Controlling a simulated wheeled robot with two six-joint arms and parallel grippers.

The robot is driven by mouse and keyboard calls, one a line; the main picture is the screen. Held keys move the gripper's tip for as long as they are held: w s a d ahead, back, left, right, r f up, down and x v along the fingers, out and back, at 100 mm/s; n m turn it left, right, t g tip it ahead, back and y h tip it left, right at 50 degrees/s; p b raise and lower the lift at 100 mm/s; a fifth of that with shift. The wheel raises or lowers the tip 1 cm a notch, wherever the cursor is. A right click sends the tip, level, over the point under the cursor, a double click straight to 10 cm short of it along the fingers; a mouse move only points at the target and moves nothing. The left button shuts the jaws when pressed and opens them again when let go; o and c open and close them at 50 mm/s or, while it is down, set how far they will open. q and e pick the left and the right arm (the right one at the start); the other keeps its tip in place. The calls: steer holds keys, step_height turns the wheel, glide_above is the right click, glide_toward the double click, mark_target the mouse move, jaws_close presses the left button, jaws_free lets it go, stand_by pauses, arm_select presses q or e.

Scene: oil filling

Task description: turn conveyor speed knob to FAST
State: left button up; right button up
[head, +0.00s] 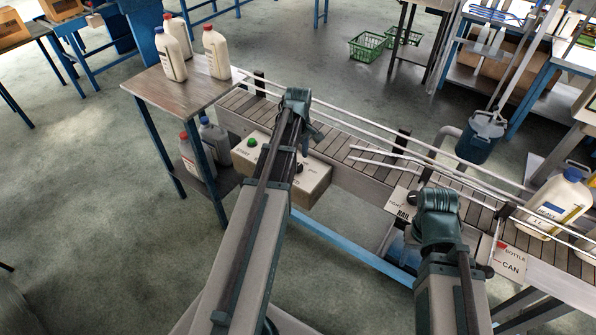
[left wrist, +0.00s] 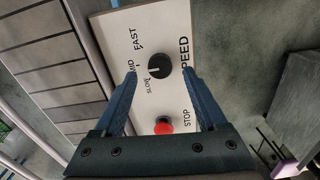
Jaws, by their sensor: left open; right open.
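The control box (head: 312,183) is fixed on the near side of the conveyor. In the left wrist view its pale panel (left wrist: 190,25) carries FAST, MID, SLOW and STOP lettering. The black speed knob (left wrist: 160,65) has a white mark pointing left, toward the MID lettering. My left gripper (head: 310,135) is over the box. In the left wrist view it (left wrist: 160,75) is open, with one finger on each side of the knob and gaps between; whether the tips reach knob height is unclear. My right gripper (head: 437,203) is open and empty near the rail sign.
A red STOP button (left wrist: 163,126) lies below the knob, between my left fingers. A green button (head: 251,142) is at the box's left. White bottles stand on the side table (head: 190,90). A labelled jug (head: 552,203) stands on the conveyor (head: 350,150) at right.

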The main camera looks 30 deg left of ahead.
mark_target(298, 166)
arm_select(q)
step_height(298, 166, down, 3)
steer(key=shift+f+b, duration=0.15)
steer(key=shift+b, duration=1)
arm_select(e)
step_height(298, 166, down, 3)
steer(key=shift+f, duration=0.15)
arm_select(q)
jaws_close()
